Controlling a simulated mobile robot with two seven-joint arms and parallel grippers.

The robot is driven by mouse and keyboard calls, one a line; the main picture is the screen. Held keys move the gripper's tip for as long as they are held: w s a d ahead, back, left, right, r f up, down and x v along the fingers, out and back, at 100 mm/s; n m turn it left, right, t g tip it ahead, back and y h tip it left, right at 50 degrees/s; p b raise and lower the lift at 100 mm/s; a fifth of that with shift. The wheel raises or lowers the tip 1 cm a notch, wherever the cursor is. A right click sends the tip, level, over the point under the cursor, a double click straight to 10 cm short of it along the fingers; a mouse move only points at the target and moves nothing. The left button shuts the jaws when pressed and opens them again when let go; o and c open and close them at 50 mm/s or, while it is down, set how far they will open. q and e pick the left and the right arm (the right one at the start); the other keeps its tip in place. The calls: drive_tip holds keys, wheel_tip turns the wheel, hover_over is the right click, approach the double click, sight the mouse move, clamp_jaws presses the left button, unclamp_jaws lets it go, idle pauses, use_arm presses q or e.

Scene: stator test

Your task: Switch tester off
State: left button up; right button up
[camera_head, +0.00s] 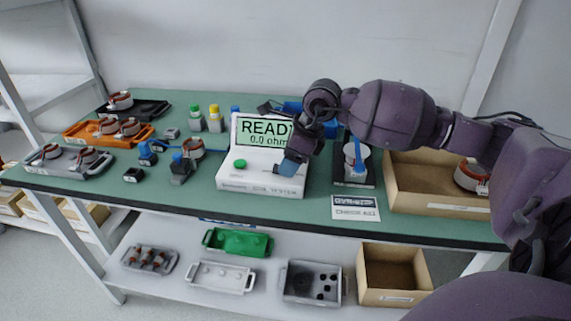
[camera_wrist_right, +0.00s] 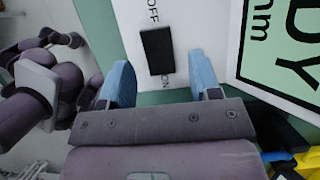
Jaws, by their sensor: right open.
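The tester (camera_head: 262,182) is a white box on the green bench. Its screen (camera_head: 262,131) reads "READY" and "0.0 ohm". A green button (camera_head: 239,163) is on its left side. In the wrist view its black switch (camera_wrist_right: 157,50) lies between the words OFF and ON, and which side is pressed I cannot tell. My right gripper (camera_head: 288,168) is over the tester's right side, where it hides the switch in the head view. Its blue fingers (camera_wrist_right: 162,80) are open and empty, apart on either side of the switch's line. My left gripper is not in view.
Trays with copper-wound stators (camera_head: 108,128) stand at the left. A stand with a blue clamp (camera_head: 355,160) and a cardboard box (camera_head: 425,185) are at the right. A printed card (camera_head: 355,208) lies at the front edge. Small bottles (camera_head: 214,118) stand behind the tester.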

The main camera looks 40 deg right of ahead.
drive_tip(key=shift+w+a+f, duration=0.15)
drive_tip(key=shift+a+f, duration=0.05)
drive_tip(key=shift+f, duration=0.3)
drive_tip(key=shift+c, duration=0.6)
drive_tip(key=c, duration=0.8)
drive_tip(key=shift+w+a+g+h+b, duration=0.1)
drive_tip(key=shift+w+g+h+b, duration=0.05)
drive_tip(key=shift+g+h+b, duration=0.3)
drive_tip(key=shift+w+a+g+h, duration=0.1)
drive_tip(key=shift+g+h, duration=0.15)
drive_tip(key=shift+g, duration=0.5)
drive_tip(key=o, duration=0.9)
drive_tip(key=shift+r, duration=0.1)
